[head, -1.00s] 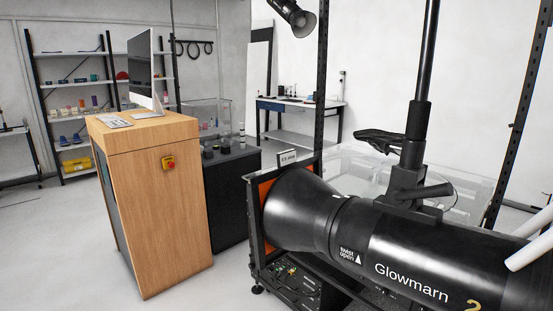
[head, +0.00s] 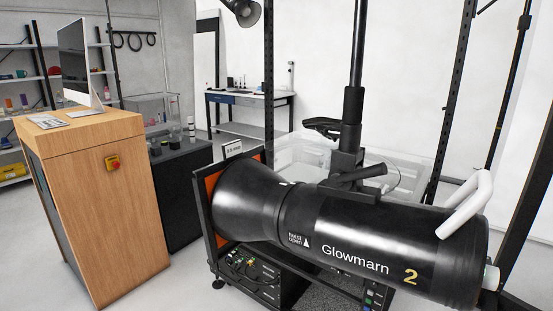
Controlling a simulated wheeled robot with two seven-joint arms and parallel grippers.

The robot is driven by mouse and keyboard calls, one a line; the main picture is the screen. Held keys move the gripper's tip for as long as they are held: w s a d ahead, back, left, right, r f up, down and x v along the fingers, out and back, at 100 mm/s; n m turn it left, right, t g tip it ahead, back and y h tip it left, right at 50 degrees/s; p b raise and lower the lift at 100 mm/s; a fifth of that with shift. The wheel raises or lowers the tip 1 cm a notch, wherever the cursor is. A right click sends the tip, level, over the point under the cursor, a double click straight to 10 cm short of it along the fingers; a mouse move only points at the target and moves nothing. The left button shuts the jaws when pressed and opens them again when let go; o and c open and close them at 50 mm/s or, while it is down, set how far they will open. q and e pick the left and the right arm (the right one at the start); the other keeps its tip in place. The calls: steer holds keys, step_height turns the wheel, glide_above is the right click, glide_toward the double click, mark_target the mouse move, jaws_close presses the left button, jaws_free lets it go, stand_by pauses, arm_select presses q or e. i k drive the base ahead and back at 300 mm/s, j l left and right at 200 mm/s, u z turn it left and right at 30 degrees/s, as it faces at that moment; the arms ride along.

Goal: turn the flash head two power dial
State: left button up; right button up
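The flash head two (head: 350,238) is a large black cylinder marked "Glowmarn" and a yellow "2". It hangs on a black vertical pole in the head view, with its flared reflector toward the left. A white handle (head: 468,203) loops off the top of its right end. A small pale knob (head: 491,277) sticks out at the right end face; I cannot tell for sure whether it is the power dial. The rest of that end face is turned away from view. Neither of my grippers is in view.
Black rack posts (head: 448,110) and a clear turntable enclosure (head: 410,165) are behind the flash head. Grey floor is open at front left.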

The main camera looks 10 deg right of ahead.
mark_target(491, 281)
steer(key=k+l, duration=0.1)
steer(key=l, duration=0.4)
steer(key=k+l, duration=0.1)
steer(key=l, duration=0.4)
steer(key=k+l, duration=0.1)
steer(key=l, duration=0.4)
